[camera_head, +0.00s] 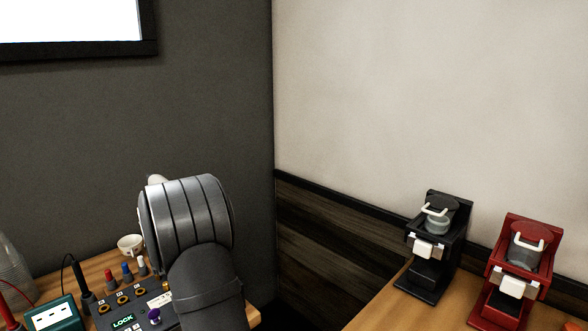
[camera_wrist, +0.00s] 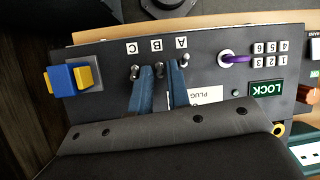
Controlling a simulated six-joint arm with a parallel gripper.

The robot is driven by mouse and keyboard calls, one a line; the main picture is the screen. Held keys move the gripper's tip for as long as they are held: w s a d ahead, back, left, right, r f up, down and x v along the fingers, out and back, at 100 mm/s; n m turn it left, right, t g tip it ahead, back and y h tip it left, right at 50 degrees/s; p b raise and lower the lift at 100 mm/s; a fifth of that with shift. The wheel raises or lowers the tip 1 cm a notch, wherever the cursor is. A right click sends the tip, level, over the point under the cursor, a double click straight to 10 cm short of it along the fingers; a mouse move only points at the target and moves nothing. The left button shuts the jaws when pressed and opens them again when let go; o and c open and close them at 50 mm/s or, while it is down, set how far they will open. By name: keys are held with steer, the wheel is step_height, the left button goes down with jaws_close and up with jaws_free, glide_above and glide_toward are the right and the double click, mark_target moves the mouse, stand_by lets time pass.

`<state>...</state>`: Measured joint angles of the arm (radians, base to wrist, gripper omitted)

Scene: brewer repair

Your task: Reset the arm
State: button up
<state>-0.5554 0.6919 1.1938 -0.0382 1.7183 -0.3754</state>
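My gripper shows in the wrist view as two blue fingers (camera_wrist: 161,82) over a dark control panel (camera_wrist: 205,50). The fingers are a little apart, close to toggle switches labelled A, B and C (camera_wrist: 158,69). Whether they touch a switch I cannot tell. The panel has a purple key-like knob (camera_wrist: 238,59), a lit green LOCK display (camera_wrist: 267,88) and a blue-and-yellow block (camera_wrist: 70,79) at its left. In the head view my arm hides the gripper and part of the panel (camera_head: 137,306); its LOCK display (camera_head: 123,321) shows.
A teal meter (camera_head: 54,315) with leads and a clear container (camera_head: 14,268) are at left. A black brewer (camera_head: 436,277) and a red brewer (camera_head: 498,309) stand on the right counter (camera_head: 390,312).

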stand_by(0.5)
steer(key=shift+w+a+r, duration=0.1)
steer(key=shift+w+a, duration=0.05)
steer(key=shift+w, duration=0.05)
steer(key=v, duration=0.7)
steer(key=x, duration=0.7)
steer(key=shift+s+d, duration=0.2)
steer(key=shift+s+d+t+y, duration=0.1)
steer(key=shift+s+t+y, duration=0.05)
steer(key=shift+t+y, duration=0.2)
steer(key=t+y, duration=0.2)
steer(key=shift+s+d+r+t+y, duration=0.1)
steer(key=shift+s+d+t+y, duration=0.15)
steer(key=shift+s+d+t, duration=0.15)
steer(key=shift+s+d+f+t+y, duration=0.1)
steer(key=shift+s+d+t+y, duration=0.1)
steer(key=shift+t+y, duration=0.45)
steer(key=shift+s+d+f+t+y, duration=0.1)
steer(key=shift+s+d+t+y, duration=0.05)
steer(key=shift+t+y, duration=0.4)
steer(key=shift+s+d+t+y, duration=0.15)
steer(key=shift+d+t+y, duration=0.05)
steer(key=shift+t+y, duration=0.45)
steer(key=v, duration=1.7)
steer(key=shift+r, duration=0.25)
